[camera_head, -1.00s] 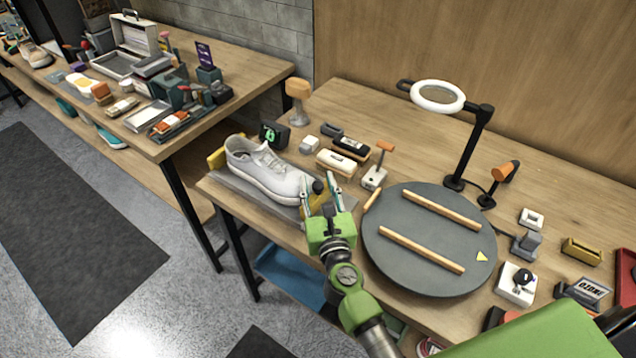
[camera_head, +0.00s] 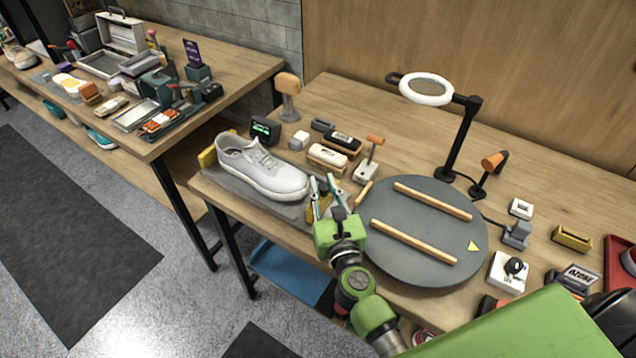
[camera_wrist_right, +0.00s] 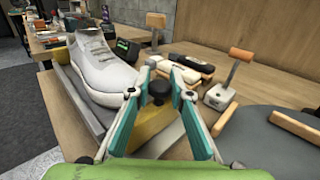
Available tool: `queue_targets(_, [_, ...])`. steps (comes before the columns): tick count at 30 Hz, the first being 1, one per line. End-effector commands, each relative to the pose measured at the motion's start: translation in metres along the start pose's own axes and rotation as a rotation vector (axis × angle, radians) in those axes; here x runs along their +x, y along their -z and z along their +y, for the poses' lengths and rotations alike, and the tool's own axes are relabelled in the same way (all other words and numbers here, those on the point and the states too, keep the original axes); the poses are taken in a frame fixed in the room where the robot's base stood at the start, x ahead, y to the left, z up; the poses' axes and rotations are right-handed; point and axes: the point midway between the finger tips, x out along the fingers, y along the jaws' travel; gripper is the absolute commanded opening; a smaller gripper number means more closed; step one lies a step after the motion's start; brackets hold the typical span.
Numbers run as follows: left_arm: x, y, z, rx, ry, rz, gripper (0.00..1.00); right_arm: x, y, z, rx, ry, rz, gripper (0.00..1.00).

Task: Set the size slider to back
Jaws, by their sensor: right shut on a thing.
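A white sneaker (camera_head: 262,170) lies on a grey measuring plate (camera_head: 240,189), its toe toward my right gripper (camera_head: 325,184). In the right wrist view the sneaker (camera_wrist_right: 104,66) is left of the fingers. There a yellow slider (camera_wrist_right: 150,132) with a round black knob (camera_wrist_right: 160,90) sits beyond the toe. My right gripper (camera_wrist_right: 160,95) has its teal fingers on both sides of the knob and is shut on it. In the head view the fingers hide most of the slider. My left gripper is out of view.
A small dark display (camera_head: 264,129) with green markings stands behind the sneaker. Brushes (camera_head: 327,156) and a small lever unit (camera_head: 367,168) are close behind my right gripper. A round grey turntable (camera_head: 420,235) with two wooden bars is to its right.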

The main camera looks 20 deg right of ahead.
Motion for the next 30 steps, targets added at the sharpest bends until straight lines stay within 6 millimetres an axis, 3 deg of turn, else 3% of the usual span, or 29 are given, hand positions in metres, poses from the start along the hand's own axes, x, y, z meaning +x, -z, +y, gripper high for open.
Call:
queue_targets(2, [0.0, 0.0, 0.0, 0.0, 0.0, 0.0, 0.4, 0.0, 0.0, 0.0, 0.001, 0.0, 0.0, 0.0])
queue_targets(3, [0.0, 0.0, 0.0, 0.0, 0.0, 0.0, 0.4, 0.0, 0.0, 0.0, 0.001, 0.0, 0.0, 0.27])
queue_targets(4, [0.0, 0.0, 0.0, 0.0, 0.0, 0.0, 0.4, 0.0, 0.0, 0.0, 0.001, 0.0, 0.0, 0.35])
queue_targets(17, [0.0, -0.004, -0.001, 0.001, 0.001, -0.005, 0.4, -0.005, 0.0, 0.0, 0.0, 0.0, 0.0, 0.35])
queue_targets(20, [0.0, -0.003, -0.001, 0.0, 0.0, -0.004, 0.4, -0.018, 0.001, 0.0, -0.001, 0.0, 0.002, 0.35])
queue_targets(30, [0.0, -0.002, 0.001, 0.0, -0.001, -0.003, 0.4, -0.087, 0.001, 0.0, -0.003, -0.003, 0.003, 0.35])
